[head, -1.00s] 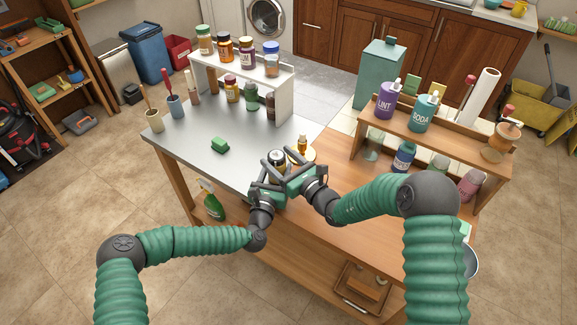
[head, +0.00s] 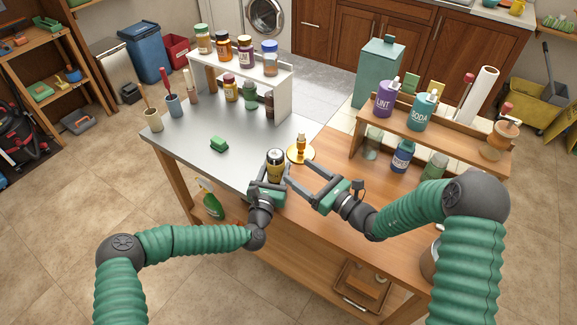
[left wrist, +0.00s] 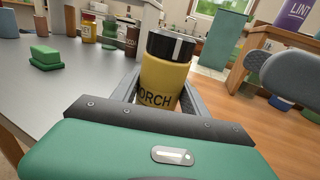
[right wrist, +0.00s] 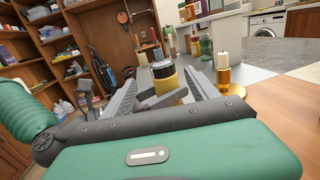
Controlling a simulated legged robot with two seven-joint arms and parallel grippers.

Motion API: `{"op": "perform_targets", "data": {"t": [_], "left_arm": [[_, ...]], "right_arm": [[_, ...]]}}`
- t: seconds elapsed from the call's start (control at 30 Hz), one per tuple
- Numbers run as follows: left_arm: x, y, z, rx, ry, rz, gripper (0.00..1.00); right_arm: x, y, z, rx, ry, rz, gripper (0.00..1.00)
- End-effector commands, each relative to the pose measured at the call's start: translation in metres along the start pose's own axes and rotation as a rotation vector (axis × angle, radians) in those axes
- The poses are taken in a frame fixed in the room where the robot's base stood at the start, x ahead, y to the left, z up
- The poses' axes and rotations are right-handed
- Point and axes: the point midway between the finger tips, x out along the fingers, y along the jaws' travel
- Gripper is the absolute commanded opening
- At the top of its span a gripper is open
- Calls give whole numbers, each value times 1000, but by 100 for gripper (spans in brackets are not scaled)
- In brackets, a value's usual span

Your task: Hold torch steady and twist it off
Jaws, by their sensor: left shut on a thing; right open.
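The torch is a yellow can with a black top (head: 275,164), standing upright near the table's middle. In the left wrist view the can (left wrist: 160,82) shows the letters "ORCH" and its dark cap. My left gripper (head: 268,180) is shut on the torch's body from the near side. My right gripper (head: 299,186) is open and empty, just right of the torch and apart from it. In the right wrist view the torch (right wrist: 165,82) shows beyond my open right fingers, with the left gripper's fingers around it.
A brass candlestick with a candle (head: 301,146) stands close behind the right gripper. A green block (head: 219,145) lies on the grey tabletop to the left. A white shelf of bottles (head: 285,95) is at the back. A wooden rack (head: 440,130) stands at the right.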

Motion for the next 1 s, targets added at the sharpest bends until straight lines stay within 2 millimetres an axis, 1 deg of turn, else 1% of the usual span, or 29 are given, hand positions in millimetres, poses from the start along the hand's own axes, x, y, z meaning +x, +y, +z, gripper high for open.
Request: {"op": "perform_targets", "data": {"t": [0.03, 0.13, 0.23, 0.33, 0.47, 0.6, 0.7, 0.83, 1.0], "left_arm": [[0, 0, -1, 0, 2, 0, 16], [0, 0, -1, 0, 2, 1, 16], [0, 0, -1, 0, 2, 0, 16], [0, 0, -1, 0, 2, 0, 16], [0, 0, -1, 0, 2, 0, 16], [0, 0, -1, 0, 2, 0, 16], [0, 0, -1, 0, 1, 1, 16], [0, 0, -1, 0, 1, 1, 16], [0, 1, -1, 0, 1, 1, 16]], "right_arm": [[-1, -9, 0, -3, -4, 38, 69], [-5, -20, -2, -5, 12, 121, 69], [-8, -24, -6, -9, 32, 168, 69], [0, -23, -8, -10, 39, 182, 69], [26, -17, -9, -11, 38, 184, 69], [61, -11, -10, -12, 38, 183, 69], [82, -7, -11, -12, 38, 182, 69], [101, -4, -12, -11, 38, 181, 69], [108, -4, -12, -10, 38, 178, 69]]}}
